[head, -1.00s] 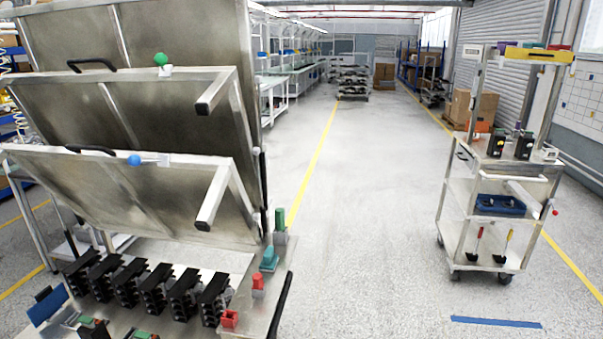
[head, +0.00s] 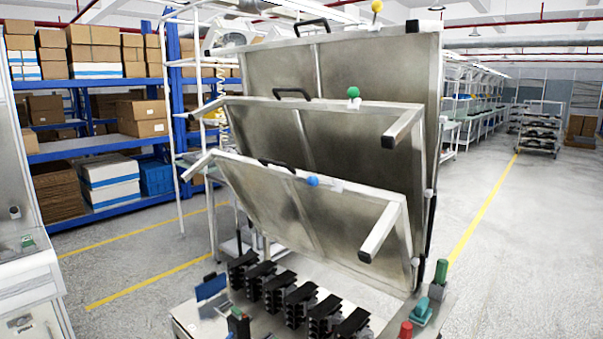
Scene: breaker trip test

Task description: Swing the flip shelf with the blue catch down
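The flip shelf with the blue catch (head: 268,204) is the lowest and nearest of three metal flip shelves. It is tilted up, with its free edge raised toward me. Its blue ball catch (head: 313,181) sits on the top edge, right of a black handle (head: 277,164). Behind it stand the shelf with the green catch (head: 353,92) and the tallest shelf with the yellow catch (head: 377,6), both also raised. Neither of my grippers shows in the head view.
Below the shelves, a bench top holds several black breakers (head: 300,299), a blue piece (head: 211,287), and red (head: 406,329), teal (head: 422,311) and green (head: 441,271) parts at the right. Blue racks with boxes (head: 105,45) stand behind left. Grey floor is open on the right.

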